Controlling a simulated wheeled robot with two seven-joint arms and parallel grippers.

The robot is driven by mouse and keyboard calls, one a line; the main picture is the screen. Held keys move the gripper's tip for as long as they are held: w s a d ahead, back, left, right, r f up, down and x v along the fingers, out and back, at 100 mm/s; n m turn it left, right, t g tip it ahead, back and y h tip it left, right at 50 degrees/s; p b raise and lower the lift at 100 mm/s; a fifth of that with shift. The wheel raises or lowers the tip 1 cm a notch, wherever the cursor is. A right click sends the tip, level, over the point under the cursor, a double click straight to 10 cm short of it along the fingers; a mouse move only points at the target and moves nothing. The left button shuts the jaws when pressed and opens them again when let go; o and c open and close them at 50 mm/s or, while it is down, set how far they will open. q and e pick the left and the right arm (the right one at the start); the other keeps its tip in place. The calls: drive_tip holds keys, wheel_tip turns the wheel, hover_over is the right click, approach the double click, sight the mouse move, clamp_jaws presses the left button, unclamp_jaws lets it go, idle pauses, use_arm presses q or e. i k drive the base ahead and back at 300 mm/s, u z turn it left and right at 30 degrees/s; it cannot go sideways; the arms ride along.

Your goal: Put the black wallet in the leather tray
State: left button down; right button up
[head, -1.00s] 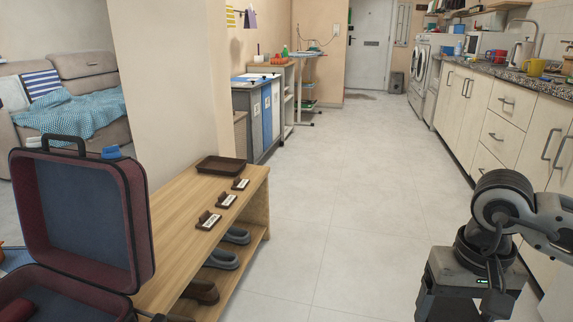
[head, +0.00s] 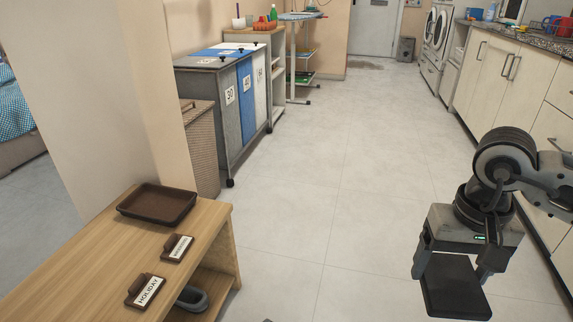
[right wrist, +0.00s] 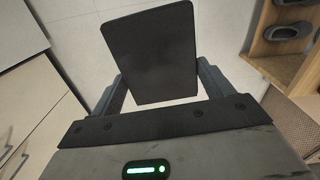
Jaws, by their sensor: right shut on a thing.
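The black wallet (head: 453,287) is a flat dark rectangle held in my right gripper (head: 455,262), which is shut on it above the floor at the lower right of the head view. In the right wrist view the wallet (right wrist: 160,50) stands out between the two fingers (right wrist: 160,90). The brown leather tray (head: 157,204) lies empty on the far end of the wooden bench at the left. The wallet is well to the right of the tray and apart from it. My left gripper is not in view.
The wooden bench (head: 98,237) carries small label stands, one reading HOLIDAY (head: 146,290), in front of the tray. Shoes (head: 191,298) sit on its lower shelf. A wicker basket (head: 201,150) and laundry bins (head: 230,100) stand behind. Open floor (head: 310,210) lies between bench and cabinets.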

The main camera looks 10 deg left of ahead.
sight(159, 207)
drive_tip(key=i, duration=2.25)
drive_tip(key=u, duration=3.65)
